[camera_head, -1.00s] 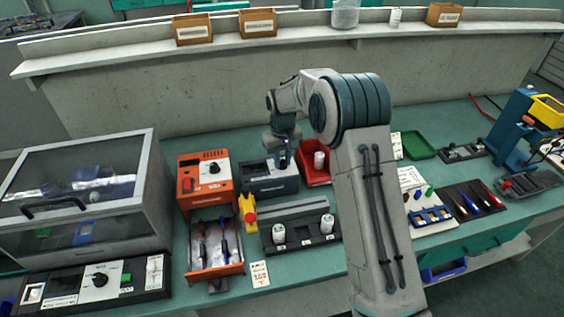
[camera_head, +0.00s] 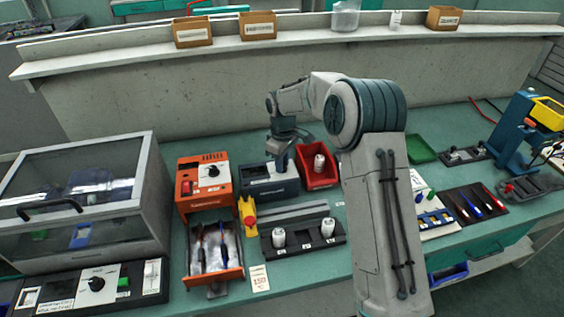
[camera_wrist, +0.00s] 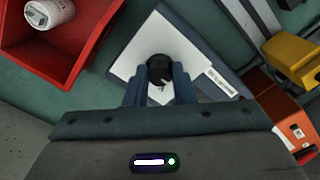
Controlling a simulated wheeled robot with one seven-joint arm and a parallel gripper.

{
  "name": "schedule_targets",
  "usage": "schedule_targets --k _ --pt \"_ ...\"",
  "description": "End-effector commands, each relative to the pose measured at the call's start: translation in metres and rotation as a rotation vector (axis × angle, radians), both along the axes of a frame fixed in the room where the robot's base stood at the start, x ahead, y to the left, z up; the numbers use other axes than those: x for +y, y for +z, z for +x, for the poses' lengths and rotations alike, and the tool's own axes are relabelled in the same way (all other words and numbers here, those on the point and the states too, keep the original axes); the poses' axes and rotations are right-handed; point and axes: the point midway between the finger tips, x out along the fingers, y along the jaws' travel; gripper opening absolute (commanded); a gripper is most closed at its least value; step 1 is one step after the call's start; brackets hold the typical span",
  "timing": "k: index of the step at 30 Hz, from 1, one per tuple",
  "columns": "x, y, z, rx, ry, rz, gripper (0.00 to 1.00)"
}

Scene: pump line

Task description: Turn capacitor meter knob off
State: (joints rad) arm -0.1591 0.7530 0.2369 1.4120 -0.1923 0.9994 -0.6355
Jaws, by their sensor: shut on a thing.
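The capacitor meter (camera_head: 272,190) is a dark blue-grey box on the teal bench, between the orange unit and the red bin. In the wrist view its white face (camera_wrist: 133,58) carries a round black knob (camera_wrist: 158,66) with a light pointer mark. My gripper (camera_wrist: 158,82) is shut on the knob, with one blue finger on each side of it. The knob's exact setting is hard to read.
The red bin (camera_head: 309,180) with a white capacitor (camera_head: 319,163) stands close on the right. The orange unit (camera_head: 204,181) is on the left. A yellow piece with a red button (camera_head: 248,214) and a dark rack (camera_head: 279,251) with white cylinders lie in front.

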Motion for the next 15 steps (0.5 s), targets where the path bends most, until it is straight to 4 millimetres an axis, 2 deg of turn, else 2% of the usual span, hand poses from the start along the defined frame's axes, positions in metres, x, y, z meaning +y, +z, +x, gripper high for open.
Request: schedule_targets --k 12,13,15 --pt "0.0005 0.0009 0.0003 -0.002 0.008 0.001 0.0" --pt "0.0005 0.0009 0.0003 -0.002 0.008 0.001 0.26" --pt "0.0005 0.0009 0.0003 -0.002 0.008 0.001 0.45"
